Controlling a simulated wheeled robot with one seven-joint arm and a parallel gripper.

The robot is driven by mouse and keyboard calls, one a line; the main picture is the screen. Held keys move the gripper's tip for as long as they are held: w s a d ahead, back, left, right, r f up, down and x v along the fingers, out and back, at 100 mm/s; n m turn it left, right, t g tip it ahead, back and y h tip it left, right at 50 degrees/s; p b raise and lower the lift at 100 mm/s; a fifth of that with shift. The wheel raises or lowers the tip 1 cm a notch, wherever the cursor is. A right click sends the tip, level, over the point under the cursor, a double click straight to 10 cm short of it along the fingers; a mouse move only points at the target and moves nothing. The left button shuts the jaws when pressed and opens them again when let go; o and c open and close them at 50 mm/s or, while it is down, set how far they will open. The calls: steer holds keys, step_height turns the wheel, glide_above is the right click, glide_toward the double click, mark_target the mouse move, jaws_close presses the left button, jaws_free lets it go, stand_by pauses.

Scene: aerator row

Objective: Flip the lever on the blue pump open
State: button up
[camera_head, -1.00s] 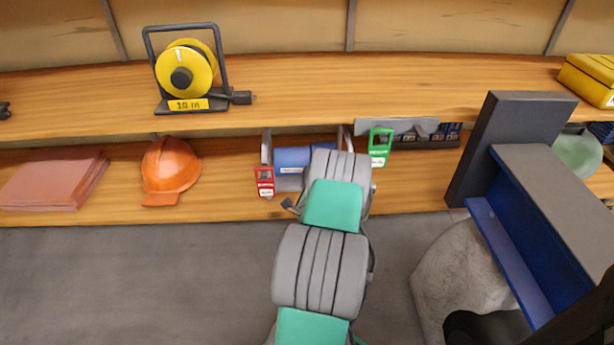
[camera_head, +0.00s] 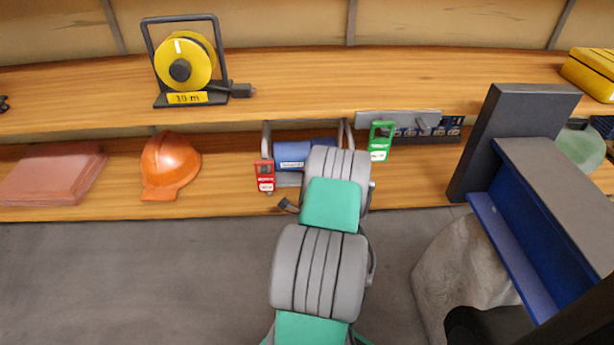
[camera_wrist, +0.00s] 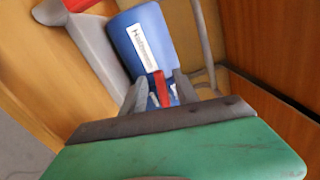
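The blue pump (camera_head: 292,155) sits on the lower shelf, partly hidden behind my arm in the head view. In the wrist view the pump's blue body (camera_wrist: 146,38) with a white label lies just beyond my gripper. A red lever (camera_wrist: 161,88) shows below the body. My gripper (camera_wrist: 158,92) is open, with its two grey fingers on either side of the red lever and visible gaps beside it. Whether the lever touches a finger further in cannot be seen. In the head view my arm hides the gripper and lever.
A grey pipe (camera_wrist: 90,45) runs beside the pump. The upper shelf (camera_head: 320,85) overhangs it. An orange helmet (camera_head: 170,165) and a yellow cable reel (camera_head: 185,62) are further left.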

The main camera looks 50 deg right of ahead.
steer(key=b+v, duration=0.1)
steer(key=v, duration=0.6)
steer(key=shift+s+a+b, duration=0.25)
steer(key=shift+b, duration=0.05)
